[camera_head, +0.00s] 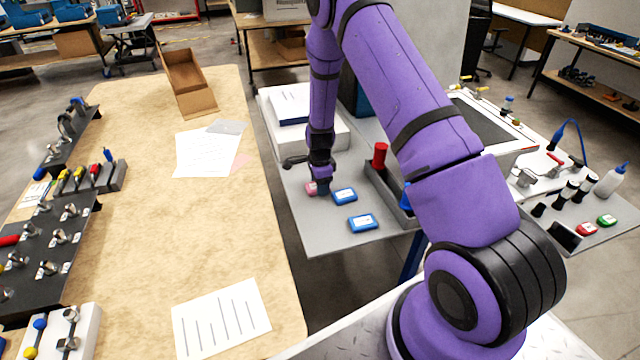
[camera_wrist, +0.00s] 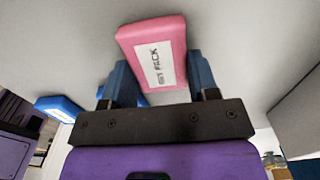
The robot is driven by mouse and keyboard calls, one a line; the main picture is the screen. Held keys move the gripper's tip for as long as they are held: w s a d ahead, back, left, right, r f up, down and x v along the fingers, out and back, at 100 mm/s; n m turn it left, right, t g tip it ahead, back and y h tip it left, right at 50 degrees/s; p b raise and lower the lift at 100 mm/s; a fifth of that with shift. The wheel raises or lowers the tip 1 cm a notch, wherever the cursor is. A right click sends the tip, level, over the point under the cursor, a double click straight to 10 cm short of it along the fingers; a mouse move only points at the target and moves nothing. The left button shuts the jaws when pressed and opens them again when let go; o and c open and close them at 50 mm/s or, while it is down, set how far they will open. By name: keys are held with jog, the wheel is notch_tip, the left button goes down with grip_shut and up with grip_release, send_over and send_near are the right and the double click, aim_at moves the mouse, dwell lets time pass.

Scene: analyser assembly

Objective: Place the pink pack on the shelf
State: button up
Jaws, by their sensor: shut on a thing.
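The pink pack (camera_wrist: 153,50) with a white printed label is between the two blue fingers of my gripper (camera_wrist: 162,85) in the wrist view. My gripper is shut on it. In the head view the pink pack (camera_head: 311,188) shows at the tip of my gripper (camera_head: 320,188), low over the grey shelf (camera_head: 310,218) or touching it; I cannot tell which. Part of the pack is hidden behind the gripper there.
Two blue packs (camera_head: 344,195) (camera_head: 362,222) lie on the grey shelf just right of my gripper. A grey tray (camera_head: 388,192) with a red cylinder (camera_head: 380,155) stands further right. A white box (camera_head: 300,125) stands behind. The shelf's front left is bare.

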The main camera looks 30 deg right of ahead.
jog(key=shift+f, duration=0.15)
jog(key=o, duration=0.9)
